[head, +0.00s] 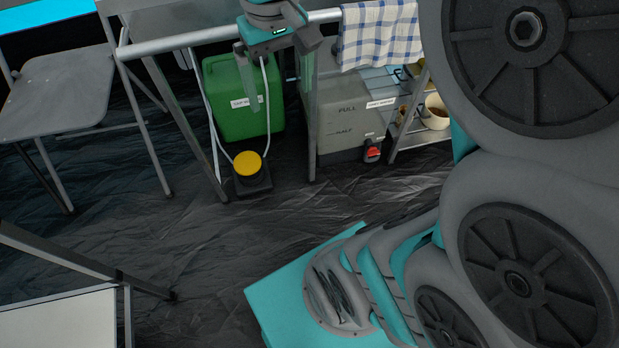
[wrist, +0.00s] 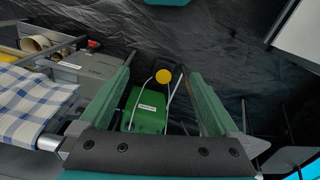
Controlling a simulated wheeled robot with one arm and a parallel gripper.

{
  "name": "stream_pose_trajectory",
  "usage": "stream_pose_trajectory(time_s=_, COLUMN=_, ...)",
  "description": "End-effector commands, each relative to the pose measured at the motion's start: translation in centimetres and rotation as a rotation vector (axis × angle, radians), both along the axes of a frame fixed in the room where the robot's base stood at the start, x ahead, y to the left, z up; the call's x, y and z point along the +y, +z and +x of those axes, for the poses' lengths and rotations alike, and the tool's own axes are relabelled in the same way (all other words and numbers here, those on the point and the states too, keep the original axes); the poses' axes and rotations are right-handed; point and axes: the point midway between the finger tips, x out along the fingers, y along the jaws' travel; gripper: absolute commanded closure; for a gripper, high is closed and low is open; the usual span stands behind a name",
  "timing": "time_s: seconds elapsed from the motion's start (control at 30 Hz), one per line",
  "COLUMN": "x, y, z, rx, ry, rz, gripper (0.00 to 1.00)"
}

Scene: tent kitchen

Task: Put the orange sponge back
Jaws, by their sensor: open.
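I see no orange sponge in either view. My gripper (head: 276,104) hangs at the top middle of the head view, by the metal rail of a table or rack. In the wrist view my gripper (wrist: 162,74) shows two green fingers spread wide apart with nothing between them. Beyond the fingers, well below, are a green canister (wrist: 143,112) and a yellow round cap (wrist: 163,76) on the floor.
A blue checked cloth (head: 378,34) hangs over the rail (head: 205,37). Below stand the green canister (head: 233,110) and a grey water container (head: 343,122) with a red tap. Mugs (head: 436,112) sit on a shelf. A chair (head: 58,92) is left. Dark floor (head: 200,250) is mostly clear.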

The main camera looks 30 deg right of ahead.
Motion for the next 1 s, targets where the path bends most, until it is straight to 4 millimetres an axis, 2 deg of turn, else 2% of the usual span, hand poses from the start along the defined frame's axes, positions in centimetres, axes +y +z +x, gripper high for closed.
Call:
stream_pose_trajectory(time_s=0.03, x=0.5, y=-1.8, z=-2.2, rx=0.031, ry=0.012, rz=0.003, gripper=0.03)
stream_pose_trajectory(time_s=0.2, x=1.6, y=-6.8, z=-8.2, rx=0.104, ry=0.038, rz=0.008, gripper=0.03)
stream_pose_trajectory(time_s=0.3, x=1.9, y=-8.8, z=-10.8, rx=0.138, ry=0.047, rz=0.010, gripper=0.03)
stream_pose_trajectory(time_s=0.4, x=2.1, y=-10.0, z=-12.3, rx=0.156, ry=0.052, rz=0.011, gripper=0.03)
stream_pose_trajectory(time_s=0.53, x=2.1, y=-10.6, z=-13.0, rx=0.162, ry=0.054, rz=0.012, gripper=0.03)
stream_pose_trajectory(time_s=1.0, x=2.1, y=-10.5, z=-13.0, rx=0.162, ry=0.054, rz=0.012, gripper=0.03)
